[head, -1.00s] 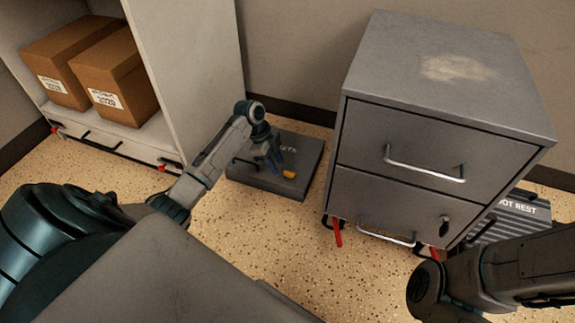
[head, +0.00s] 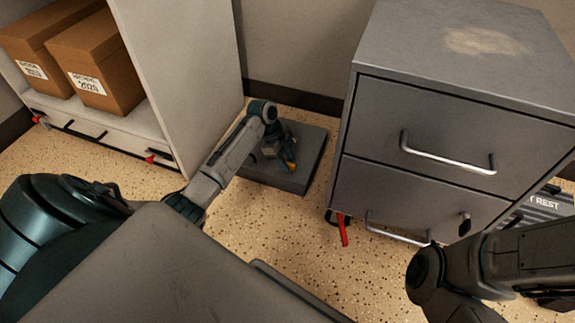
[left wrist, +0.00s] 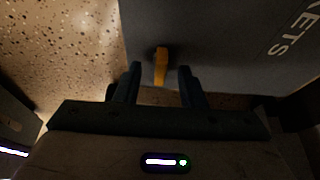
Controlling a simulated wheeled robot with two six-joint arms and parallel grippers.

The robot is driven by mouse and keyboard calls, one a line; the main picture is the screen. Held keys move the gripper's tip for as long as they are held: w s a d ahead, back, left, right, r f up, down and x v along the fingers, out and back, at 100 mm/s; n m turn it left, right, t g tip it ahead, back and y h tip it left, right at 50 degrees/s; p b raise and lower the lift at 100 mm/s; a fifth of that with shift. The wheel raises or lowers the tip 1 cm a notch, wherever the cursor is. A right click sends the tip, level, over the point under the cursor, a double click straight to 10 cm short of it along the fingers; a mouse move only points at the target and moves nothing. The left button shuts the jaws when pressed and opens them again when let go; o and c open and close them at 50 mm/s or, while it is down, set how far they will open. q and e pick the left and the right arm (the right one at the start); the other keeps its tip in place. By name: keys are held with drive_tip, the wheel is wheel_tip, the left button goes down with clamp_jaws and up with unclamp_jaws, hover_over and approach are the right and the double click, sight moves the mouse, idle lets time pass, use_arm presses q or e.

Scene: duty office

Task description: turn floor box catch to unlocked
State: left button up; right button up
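The floor box (head: 307,150) is a flat dark grey box on the speckled floor, between the shelf unit and the drawer cabinet. Its orange catch (head: 291,166) shows at the fingers of my left gripper (head: 284,158). In the left wrist view the catch (left wrist: 161,66) is a narrow upright bar near the box edge, between the two parted fingertips of my left gripper (left wrist: 160,76). There are gaps on both sides, so the fingers appear not to touch it.
A shelf unit (head: 185,80) with cardboard boxes (head: 95,62) stands at left.

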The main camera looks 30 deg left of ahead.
use_arm(q)
drive_tip(key=shift+d+f, duration=0.15)
drive_tip(key=shift+f, duration=0.15)
